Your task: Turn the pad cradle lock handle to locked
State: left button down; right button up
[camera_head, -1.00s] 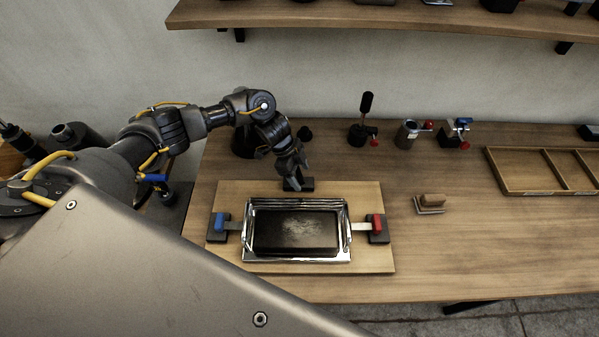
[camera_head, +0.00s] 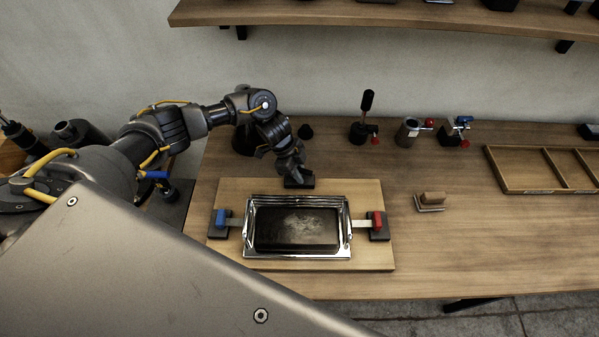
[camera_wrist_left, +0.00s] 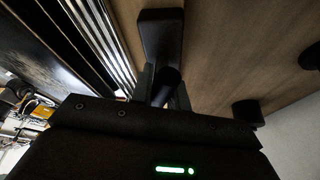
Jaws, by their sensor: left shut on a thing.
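The pad cradle (camera_head: 247,236) is a shiny metal frame around a dark pad (camera_head: 297,229), on a light wooden board (camera_head: 217,193). A black lock block (camera_head: 306,183) sits behind the cradle's back edge. My left gripper (camera_head: 293,172) is at this block, reaching down from behind. In the left wrist view my left gripper (camera_wrist_left: 163,88) is shut around a dark rounded handle (camera_wrist_left: 167,78) beside the black lock block (camera_wrist_left: 160,35). The fingers hide much of the handle, so its angle is hard to tell. My right gripper is out of view.
A blue clip (camera_head: 221,219) and a red clip (camera_head: 377,221) flank the cradle. A wooden-handled brush (camera_head: 432,200) and a divided tray (camera_head: 515,188) lie to the right. Several small fixtures stand along the back. Table between cradle and tray is mostly clear.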

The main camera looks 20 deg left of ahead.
pick_arm(q)
jog(key=shift+w+a+r, duration=0.15)
jog(key=shift+w+r, duration=0.25)
jog(key=shift+w, duration=0.2)
jog(key=c, duration=1.5)
grip_release()
jog(key=shift+w, duration=0.1)
jog(key=o, duration=0.4)
jog(key=shift+w+f, duration=0.1)
jog(key=shift+f, duration=0.15)
jog(key=o, duration=0.4)
jog(key=shift+o, duration=0.2)
jog(key=shift+s, duration=0.25)
jog(key=b+v, duration=0.2)
jog(key=v, duration=0.8)
jog(key=shift+r+b, duration=0.35)
jog(key=shift+b, duration=0.05)
jog(key=shift+s, duration=0.15)
